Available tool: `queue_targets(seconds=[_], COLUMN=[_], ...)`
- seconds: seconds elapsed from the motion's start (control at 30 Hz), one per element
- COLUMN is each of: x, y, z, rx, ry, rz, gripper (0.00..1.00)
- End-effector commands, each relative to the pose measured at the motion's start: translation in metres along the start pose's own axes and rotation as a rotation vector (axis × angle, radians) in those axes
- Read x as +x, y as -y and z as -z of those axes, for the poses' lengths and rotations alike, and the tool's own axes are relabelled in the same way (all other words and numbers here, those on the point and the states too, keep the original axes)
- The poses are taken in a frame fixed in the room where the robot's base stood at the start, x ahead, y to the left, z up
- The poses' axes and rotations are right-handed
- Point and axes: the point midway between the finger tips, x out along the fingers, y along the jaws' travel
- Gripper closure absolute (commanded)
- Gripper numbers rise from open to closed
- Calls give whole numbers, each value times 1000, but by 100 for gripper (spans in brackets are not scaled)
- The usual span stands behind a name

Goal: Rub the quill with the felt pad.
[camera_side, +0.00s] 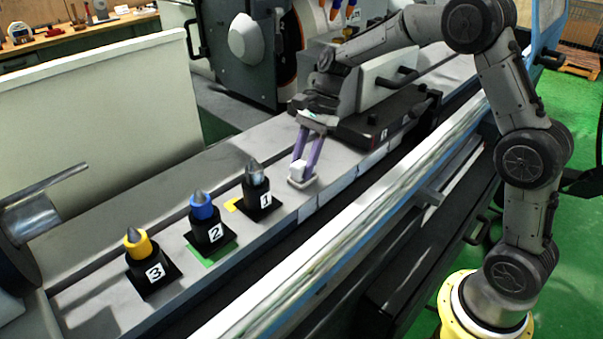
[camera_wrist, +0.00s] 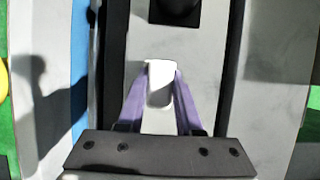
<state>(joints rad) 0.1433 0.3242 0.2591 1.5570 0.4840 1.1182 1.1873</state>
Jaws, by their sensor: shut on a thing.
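A white block, which looks like the felt pad (camera_side: 297,175), is between the purple fingers of my gripper (camera_side: 304,163), low over or on the grey machine bed; I cannot tell if it touches the bed. The wrist view shows the pad (camera_wrist: 160,84) gripped between both fingers (camera_wrist: 160,98). A shiny metal cylinder (camera_side: 38,222) with a thin rod above it sits at the far left edge; it may be the quill, but it is cut off by the frame. My gripper is far from it, to the right, beyond the holders.
Three black holders stand in a row left of my gripper: number 1 (camera_side: 261,202) with a grey pointed piece, number 2 (camera_side: 212,236) with a blue one, number 3 (camera_side: 154,270) with a yellow one. A silver rail (camera_side: 330,230) runs along the front. A black carriage (camera_side: 372,128) is behind my gripper.

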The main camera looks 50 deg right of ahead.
Motion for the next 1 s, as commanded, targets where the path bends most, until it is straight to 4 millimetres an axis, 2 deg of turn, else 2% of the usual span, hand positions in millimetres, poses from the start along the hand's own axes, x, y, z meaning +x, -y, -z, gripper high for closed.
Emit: queue_targets(seconds=[1.0], x=[-66], y=[0], z=[-31], rx=[-1], ry=[-1], rz=[2], gripper=[100])
